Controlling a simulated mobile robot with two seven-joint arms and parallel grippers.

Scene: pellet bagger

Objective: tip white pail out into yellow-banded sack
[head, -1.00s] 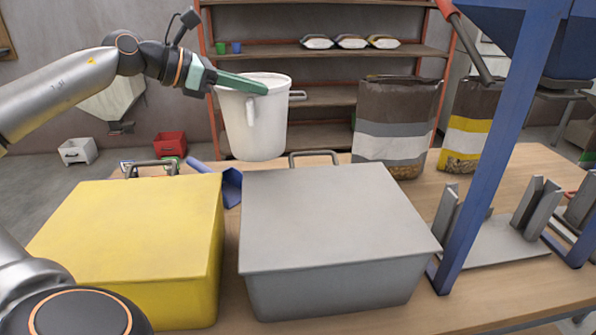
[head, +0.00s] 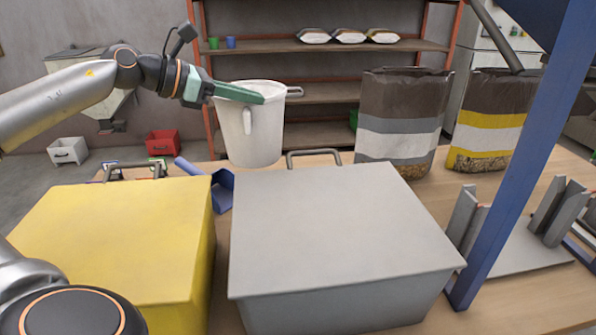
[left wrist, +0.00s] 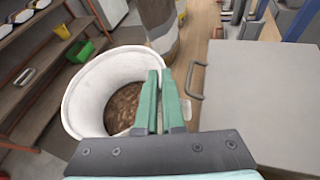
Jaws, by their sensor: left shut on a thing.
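My left gripper (head: 240,92) is shut on the rim of the white pail (head: 252,135) and holds it upright in the air, behind the grey bin. In the left wrist view the pail (left wrist: 82,98) has brown pellets (left wrist: 124,108) at its bottom, and the green fingers (left wrist: 160,105) pinch its wall. The yellow-banded sack (head: 488,118) stands open-topped at the back right of the table, well to the right of the pail. Its mouth is dark inside. My right gripper is not in view.
A grey-banded sack (head: 400,120) stands between the pail and the yellow-banded sack. A grey lidded bin (head: 335,225) and a yellow bin (head: 115,235) fill the front. A blue post (head: 520,150) rises at right. A blue scoop (head: 222,190) lies behind the bins.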

